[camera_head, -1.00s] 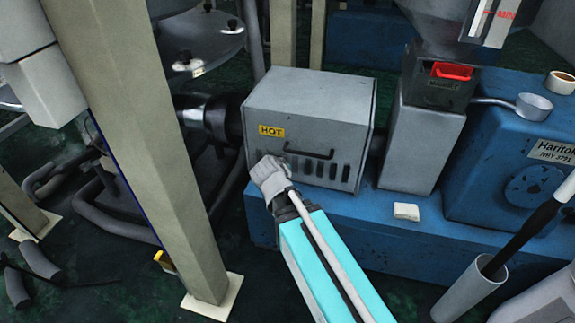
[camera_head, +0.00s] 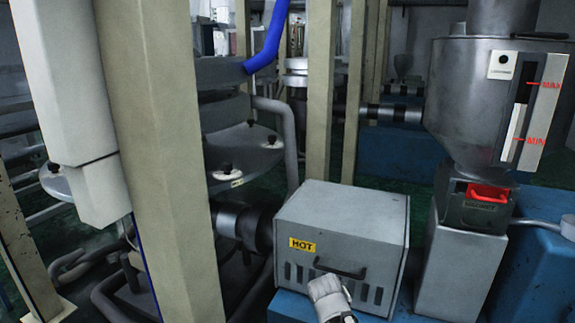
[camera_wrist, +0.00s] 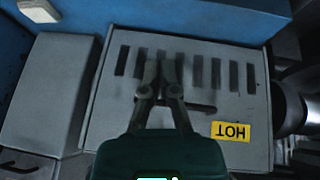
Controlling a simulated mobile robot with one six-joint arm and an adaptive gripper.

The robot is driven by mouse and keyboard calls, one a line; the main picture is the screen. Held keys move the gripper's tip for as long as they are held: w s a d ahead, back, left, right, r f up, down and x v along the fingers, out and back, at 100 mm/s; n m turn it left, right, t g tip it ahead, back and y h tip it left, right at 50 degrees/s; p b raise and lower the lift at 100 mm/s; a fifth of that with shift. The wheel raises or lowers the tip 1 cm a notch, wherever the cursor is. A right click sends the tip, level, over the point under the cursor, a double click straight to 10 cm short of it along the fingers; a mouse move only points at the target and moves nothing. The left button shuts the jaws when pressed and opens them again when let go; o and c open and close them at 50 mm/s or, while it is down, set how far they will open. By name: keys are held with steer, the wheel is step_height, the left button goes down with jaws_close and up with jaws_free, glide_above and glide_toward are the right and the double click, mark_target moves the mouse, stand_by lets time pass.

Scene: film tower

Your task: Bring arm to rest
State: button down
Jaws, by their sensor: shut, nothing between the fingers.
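My gripper (camera_head: 326,292) shows at the bottom edge of the head view, in front of the grey vented box (camera_head: 340,222) with the yellow HOT label (camera_head: 302,245). In the wrist view my gripper's fingers (camera_wrist: 161,66) are together and empty, with the box's slotted face (camera_wrist: 110,105) behind them. The box's dark handle (camera_wrist: 200,108) lies just beside the fingers in that view. I cannot tell whether the fingers touch the box. Most of my arm is below the head view.
A beige post (camera_head: 165,150) stands to the left of the box. A metal hopper (camera_head: 465,100) with MAX and MIN marks stands right, above a red-handled drawer (camera_head: 487,194). Blue machine housing (camera_head: 535,265) lies at the lower right. A white block (camera_wrist: 40,10) shows in the wrist view.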

steer(key=s+d+f+n+g+y, duration=0.2)
steer(key=s+d+n+g+y, duration=0.15)
steer(key=s, duration=0.35)
step_height(320, 180, up, 30)
steer(key=g+p, duration=0.1)
steer(key=p, duration=2.9)
steer(key=shift+s+a+r, duration=0.15)
steer(key=shift+s+a, duration=0.1)
steer(key=shift+a, duration=0.1)
